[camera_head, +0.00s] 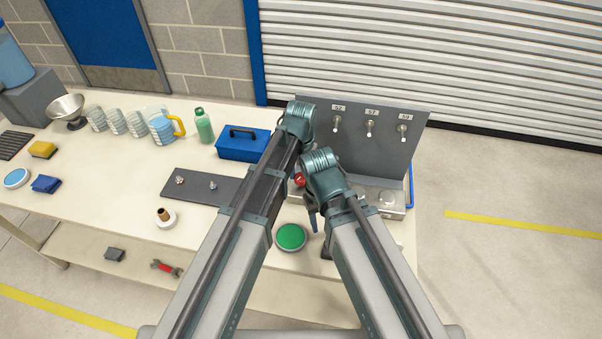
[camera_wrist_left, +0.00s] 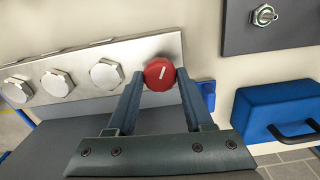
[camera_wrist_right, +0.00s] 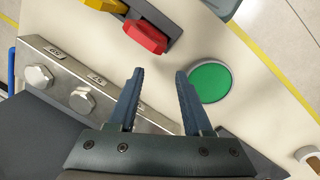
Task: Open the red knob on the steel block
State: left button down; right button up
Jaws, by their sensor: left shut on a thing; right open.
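The red knob (camera_wrist_left: 159,72) is round with a white line on its face, at one end of the steel block (camera_wrist_left: 120,52). In the left wrist view the line stands nearly upright, slightly tilted. My left gripper (camera_wrist_left: 161,76) is shut on the knob, one finger on each side. In the head view the red knob (camera_head: 299,180) shows between my arms, and the steel block (camera_head: 392,205) is partly hidden behind my right arm. My right gripper (camera_wrist_right: 159,75) is open and empty, over the table beside the block.
Several grey knobs (camera_wrist_left: 58,84) sit along the block. A green disc (camera_head: 290,237) lies near the table's front edge. A blue toolbox (camera_head: 238,148) stands left of the panel. Red switch (camera_wrist_right: 146,37) and yellow switch (camera_wrist_right: 106,5) show in the right wrist view.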

aim_at(301, 176)
pick_arm(q)
jog(key=n, duration=0.4)
jog(key=shift+n, duration=0.7)
jog(key=shift+c, duration=1.4)
grip_release()
jog(key=shift+r, duration=0.15)
pick_arm(e)
jog(key=shift+r, duration=0.15)
pick_arm(q)
notch_tip(301, 176, up, 14)
jog(key=p, duration=1.4)
jog(key=shift+f, duration=0.2)
pick_arm(e)
notch_tip(301, 176, up, 14)
jog(key=shift+f, duration=0.25)
